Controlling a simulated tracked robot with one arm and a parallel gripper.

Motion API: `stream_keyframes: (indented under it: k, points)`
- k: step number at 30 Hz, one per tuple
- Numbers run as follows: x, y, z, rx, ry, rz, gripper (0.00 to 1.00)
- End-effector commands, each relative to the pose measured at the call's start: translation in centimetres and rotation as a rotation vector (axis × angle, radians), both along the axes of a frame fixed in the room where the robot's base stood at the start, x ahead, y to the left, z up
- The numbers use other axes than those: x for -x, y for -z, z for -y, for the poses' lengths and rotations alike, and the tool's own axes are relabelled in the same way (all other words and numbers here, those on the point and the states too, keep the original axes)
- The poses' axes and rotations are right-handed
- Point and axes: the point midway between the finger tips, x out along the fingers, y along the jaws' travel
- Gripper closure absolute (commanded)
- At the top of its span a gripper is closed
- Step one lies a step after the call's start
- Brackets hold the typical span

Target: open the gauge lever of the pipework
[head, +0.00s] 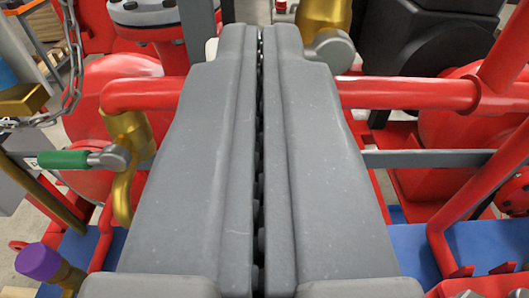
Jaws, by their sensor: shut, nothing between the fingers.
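My gripper (261,36) fills the middle of the head view, its two grey fingers pressed together with nothing between them. Its tips reach the red pipework (410,94), whose pipe runs across behind the fingers. A lever with a green grip (64,159) sits at the left on a brass valve (130,135), apart from the fingers. A brass fitting with a grey rounded part (332,50) shows just right of the fingertips. I cannot tell which part is the gauge lever; the fingers hide what lies directly behind them.
A purple-capped handle (38,262) stands at the lower left. A chain (74,60) hangs at the upper left. A flanged red pipe (143,12) is at the top, a black motor-like block (420,45) at the upper right. Red braces (480,180) cross the right side.

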Motion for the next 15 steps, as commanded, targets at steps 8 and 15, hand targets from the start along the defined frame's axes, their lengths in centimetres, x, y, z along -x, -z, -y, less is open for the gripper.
stream_keyframes:
  k: [8,15]
  points:
    - [-0.7,0.9,0.0,0.000,0.001,0.010,1.00]
    - [-2.0,0.9,0.0,0.000,0.000,0.009,1.00]
